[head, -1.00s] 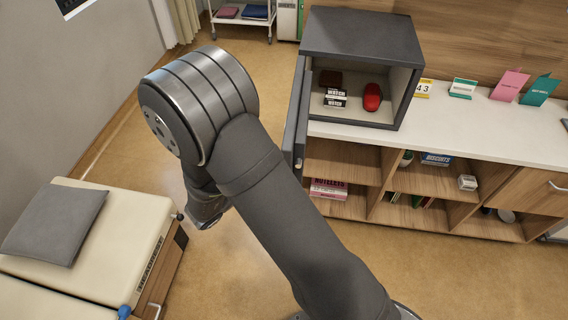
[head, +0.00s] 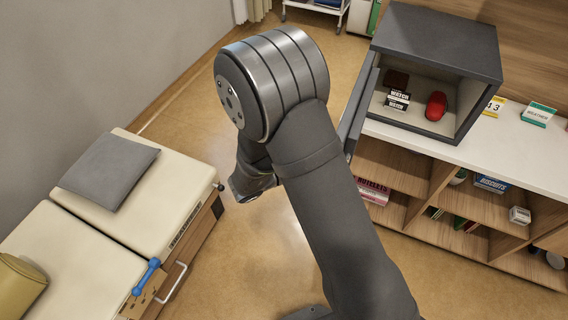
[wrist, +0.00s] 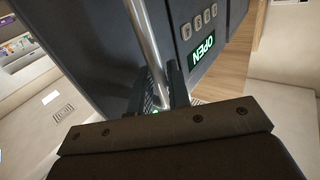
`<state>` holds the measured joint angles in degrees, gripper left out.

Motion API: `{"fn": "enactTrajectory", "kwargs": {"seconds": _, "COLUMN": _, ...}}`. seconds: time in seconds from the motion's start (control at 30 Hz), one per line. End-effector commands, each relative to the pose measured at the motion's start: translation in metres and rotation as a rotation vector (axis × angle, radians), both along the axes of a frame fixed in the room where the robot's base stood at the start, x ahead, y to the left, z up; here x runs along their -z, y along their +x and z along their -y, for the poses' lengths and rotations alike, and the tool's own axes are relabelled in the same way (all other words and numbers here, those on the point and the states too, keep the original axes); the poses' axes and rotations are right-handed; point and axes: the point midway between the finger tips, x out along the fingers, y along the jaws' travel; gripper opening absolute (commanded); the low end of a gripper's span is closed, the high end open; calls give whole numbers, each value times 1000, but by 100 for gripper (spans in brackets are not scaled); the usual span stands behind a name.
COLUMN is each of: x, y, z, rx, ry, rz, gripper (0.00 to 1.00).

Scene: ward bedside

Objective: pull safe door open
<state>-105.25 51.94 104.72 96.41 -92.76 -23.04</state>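The dark grey safe (head: 440,38) stands on the counter in the head view. Its door (head: 358,115) is swung out wide at the left, and the inside shows. In the wrist view the door's outer face (wrist: 90,50) is close, with a green OPEN display (wrist: 203,50) under a row of buttons. A silver bar handle (wrist: 147,40) runs down between the fingers of my gripper (wrist: 158,88). The fingers look closed on the bar from both sides. In the head view my arm hides the fingers.
Inside the safe are a watch box (head: 398,97) and a red object (head: 436,106). The shelf unit (head: 470,235) stands below. A bed (head: 185,180) with a grey pillow (head: 108,170) is at the left. Floor (head: 265,245) is clear between bed and shelves.

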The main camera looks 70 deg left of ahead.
Motion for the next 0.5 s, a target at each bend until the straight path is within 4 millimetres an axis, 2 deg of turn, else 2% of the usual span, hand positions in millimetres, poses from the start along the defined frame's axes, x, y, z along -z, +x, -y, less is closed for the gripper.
{"fn": "enactTrajectory", "kwargs": {"seconds": 0.17, "x": 0, "y": -21, "z": 2, "rx": -4, "ry": 0, "rz": 1, "gripper": 17}}
{"fn": "enactTrajectory", "kwargs": {"seconds": 0.5, "x": 0, "y": -96, "z": 13, "rx": -6, "ry": 2, "rz": 1, "gripper": 17}}
